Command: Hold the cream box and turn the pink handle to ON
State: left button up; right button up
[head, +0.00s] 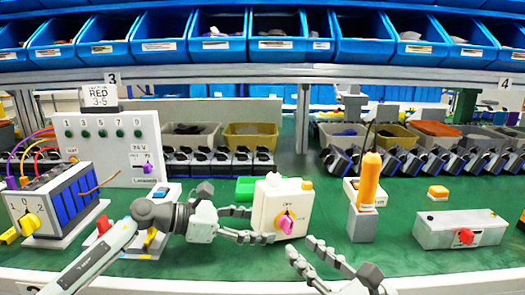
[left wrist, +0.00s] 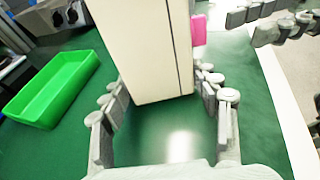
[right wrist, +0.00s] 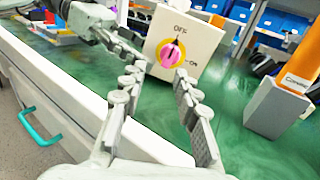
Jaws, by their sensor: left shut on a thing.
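The cream box (head: 282,207) stands upright on the green bench in the middle of the head view. Its front carries a pink handle (head: 285,224) on a yellow dial; it also shows in the right wrist view (right wrist: 169,57). OFF is printed above the dial and ON to its right. The dial's dark mark points up and slightly right, nearer OFF. My left gripper (head: 250,224) is shut on the box's left part, one finger in front; the far finger is partly hidden. My right gripper (head: 300,246) is open and empty, in front of the handle and apart from it.
A green tray (left wrist: 52,88) lies behind the box. An orange-topped post (head: 362,222) stands right of it, and a grey box with a red knob (head: 460,229) farther right. A panel with wires (head: 60,205) stands left. The bench's front edge is close to my right gripper.

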aim_at(288, 223)
jog(key=shift+x, duration=2.6)
jog(key=shift+c, duration=0.5)
grip_shut()
